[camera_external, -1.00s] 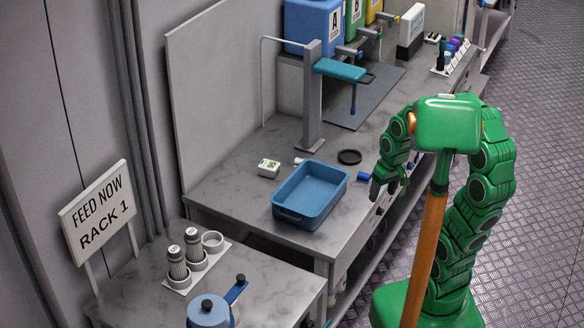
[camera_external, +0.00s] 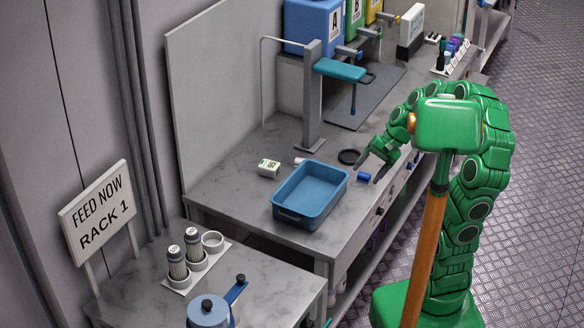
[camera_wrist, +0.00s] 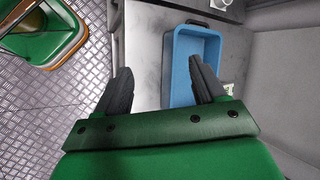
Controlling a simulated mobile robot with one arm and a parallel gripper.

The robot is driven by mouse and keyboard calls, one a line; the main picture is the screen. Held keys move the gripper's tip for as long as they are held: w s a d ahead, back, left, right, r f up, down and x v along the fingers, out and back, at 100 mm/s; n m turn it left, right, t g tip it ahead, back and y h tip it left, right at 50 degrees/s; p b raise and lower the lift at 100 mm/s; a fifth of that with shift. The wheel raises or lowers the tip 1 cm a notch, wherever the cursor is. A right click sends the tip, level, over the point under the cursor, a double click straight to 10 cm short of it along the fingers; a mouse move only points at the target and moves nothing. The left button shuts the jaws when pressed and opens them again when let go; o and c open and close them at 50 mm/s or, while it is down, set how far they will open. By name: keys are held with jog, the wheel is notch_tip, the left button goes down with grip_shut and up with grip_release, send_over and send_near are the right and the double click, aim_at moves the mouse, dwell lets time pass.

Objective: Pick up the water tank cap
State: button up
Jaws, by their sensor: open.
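The blue tray (camera_external: 277,208) stands on the counter, and also shows in the wrist view (camera_wrist: 169,70). A grey post with a teal arm (camera_external: 340,70) rises behind. Labelled tanks (camera_external: 312,22) stand further back.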

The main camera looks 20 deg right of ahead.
jog(key=w+d+f+m+t+y, duration=0.1)
jog(key=w+d+m+t, duration=0.2)
jog(key=w, duration=0.5)
jog(key=w+d+f+m+t+y, duration=0.1)
jog(key=w+d+m+y, duration=0.15)
jog(key=w+m, duration=0.4)
jog(key=w+d+f+m+t+y, duration=0.1)
jog(key=w+d+m+t, duration=0.15)
jog(key=w, duration=0.75)
jog(key=w+d+f+m+t+h, duration=0.1)
jog(key=w+d+f+m, duration=0.2)
jog(key=d, duration=0.5)
jog(key=w+d+f+m+t+h, duration=0.2)
jog(key=w+d+f+m, duration=0.2)
jog(key=d+f, duration=0.4)
jog(key=w+d+f+m+t+h, duration=0.1)
jog(key=w+d+f+m+t, duration=0.1)
jog(key=d+f+m, duration=0.3)
jog(key=shift+w+d+f+m+t+h, duration=0.15)
jog(key=shift+w+d, duration=0.1)
jog(key=shift+d, duration=0.3)
jog(key=shift+w+d+f+m+h, duration=0.1)
jog(key=shift+w+d+f, duration=0.1)
jog(key=shift+d, duration=0.3)
jog(key=shift+w+d+f+m+t+h, duration=0.15)
jog(key=shift+w+d, duration=0.1)
jog(key=shift+d, duration=0.3)
jog(key=shift+x, duration=3.85)
